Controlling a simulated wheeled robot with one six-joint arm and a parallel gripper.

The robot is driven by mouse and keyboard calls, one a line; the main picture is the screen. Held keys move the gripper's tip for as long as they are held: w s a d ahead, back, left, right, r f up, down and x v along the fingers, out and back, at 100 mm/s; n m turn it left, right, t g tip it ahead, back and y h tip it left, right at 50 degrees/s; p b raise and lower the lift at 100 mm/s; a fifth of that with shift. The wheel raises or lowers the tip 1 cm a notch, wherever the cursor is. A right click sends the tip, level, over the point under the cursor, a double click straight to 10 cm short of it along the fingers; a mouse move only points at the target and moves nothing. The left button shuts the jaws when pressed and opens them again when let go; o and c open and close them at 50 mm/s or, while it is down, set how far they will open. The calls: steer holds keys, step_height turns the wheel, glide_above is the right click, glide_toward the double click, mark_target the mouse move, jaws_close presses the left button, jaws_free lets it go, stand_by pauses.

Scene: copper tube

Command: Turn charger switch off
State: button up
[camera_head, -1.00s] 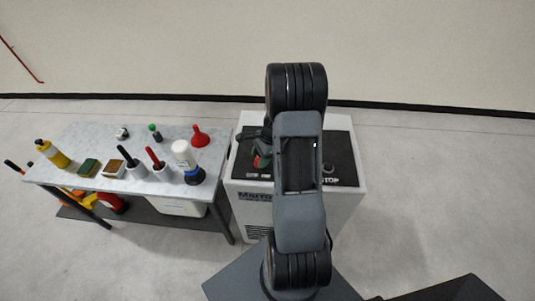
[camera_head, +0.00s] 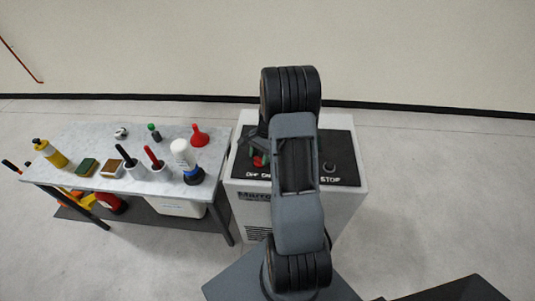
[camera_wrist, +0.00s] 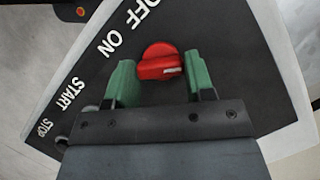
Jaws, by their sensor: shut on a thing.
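The charger (camera_head: 349,205) is a white box with a black sloped top panel (camera_head: 345,150). Its switch is a round red knob (camera_wrist: 158,62) with a small white mark, close to the printed words OFF and ON. The knob also shows in the head view (camera_head: 258,161), partly hidden by my arm. My gripper (camera_wrist: 162,72) has green fingers, one on each side of the knob, and is shut on it. Which word the knob points at is not clear.
START and STOP labels (camera_wrist: 58,110) and a dark button (camera_head: 328,167) lie on the same panel. The floor at right is free.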

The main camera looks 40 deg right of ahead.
steer(key=n+g, duration=0.1)
steer(key=n, duration=0.2)
steer(key=n+g+h+b, duration=0.1)
steer(key=n, duration=0.2)
steer(key=shift+a+f, duration=0.1)
steer(key=shift+n, duration=0.4)
stand_by(0.3)
steer(key=o, duration=0.9)
steer(key=shift+d+r, duration=0.2)
steer(key=shift+d, duration=0.15)
steer(key=shift+w+r+b, duration=0.15)
steer(key=shift+r+b, duration=0.1)
steer(key=shift+b, duration=0.05)
steer(key=b+v, duration=0.1)
steer(key=v, duration=1.2)
steer(key=shift+r, duration=0.1)
